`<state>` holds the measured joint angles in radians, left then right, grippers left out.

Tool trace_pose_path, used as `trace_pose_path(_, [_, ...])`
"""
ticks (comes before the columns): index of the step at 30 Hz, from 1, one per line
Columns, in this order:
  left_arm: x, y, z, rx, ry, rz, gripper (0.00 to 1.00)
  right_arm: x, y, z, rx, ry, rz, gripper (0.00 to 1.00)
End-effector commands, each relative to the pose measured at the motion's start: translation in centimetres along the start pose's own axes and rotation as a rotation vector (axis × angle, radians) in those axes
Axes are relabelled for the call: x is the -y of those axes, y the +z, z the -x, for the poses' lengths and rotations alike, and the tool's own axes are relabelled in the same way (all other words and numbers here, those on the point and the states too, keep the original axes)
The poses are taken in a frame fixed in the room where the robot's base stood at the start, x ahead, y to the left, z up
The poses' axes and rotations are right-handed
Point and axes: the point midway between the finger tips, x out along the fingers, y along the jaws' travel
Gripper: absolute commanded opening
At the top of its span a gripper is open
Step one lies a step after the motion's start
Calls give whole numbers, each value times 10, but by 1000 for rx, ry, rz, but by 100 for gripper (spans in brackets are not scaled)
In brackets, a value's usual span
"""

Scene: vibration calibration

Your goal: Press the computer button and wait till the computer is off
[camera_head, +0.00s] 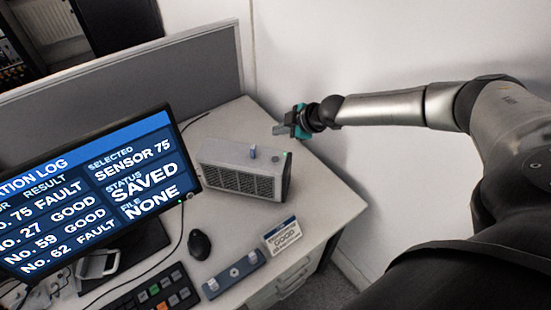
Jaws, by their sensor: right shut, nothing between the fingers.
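The computer is a grey box with dark grilles (240,178) on the desk, right of the monitor. A small blue piece (253,152) stands on its top, and a small green light shows near its top right corner. I cannot tell which part is the button. The monitor (95,200) is lit and reads "SENSOR 75", "SAVED" and "NONE". My right gripper (280,129) is shut and empty. It appears beyond the computer's right end in the picture, apart from it, near the wall. My left gripper is not in view.
A black mouse (199,245), a keypad with coloured keys (155,291), a blue-grey bar (234,274) and a small "GOOD" sign (282,236) lie in front of the computer. A grey partition (130,88) stands behind. The desk's right end (325,200) is clear.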

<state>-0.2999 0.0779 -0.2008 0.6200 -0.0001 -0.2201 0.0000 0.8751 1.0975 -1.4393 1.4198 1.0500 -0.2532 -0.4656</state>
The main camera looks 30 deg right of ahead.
Motion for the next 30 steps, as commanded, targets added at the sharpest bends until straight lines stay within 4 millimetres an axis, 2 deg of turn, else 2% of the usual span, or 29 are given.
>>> trace_pose_path(8, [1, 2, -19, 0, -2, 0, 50, 10, 9, -13, -1, 0, 1, 0])
trace_pose_path(24, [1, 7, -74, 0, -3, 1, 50, 40, 39, -54, 0, -1, 0, 0])
trace_pose_path(30, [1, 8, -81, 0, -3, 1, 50, 45, 44, -61, -1, -1, 1, 0])
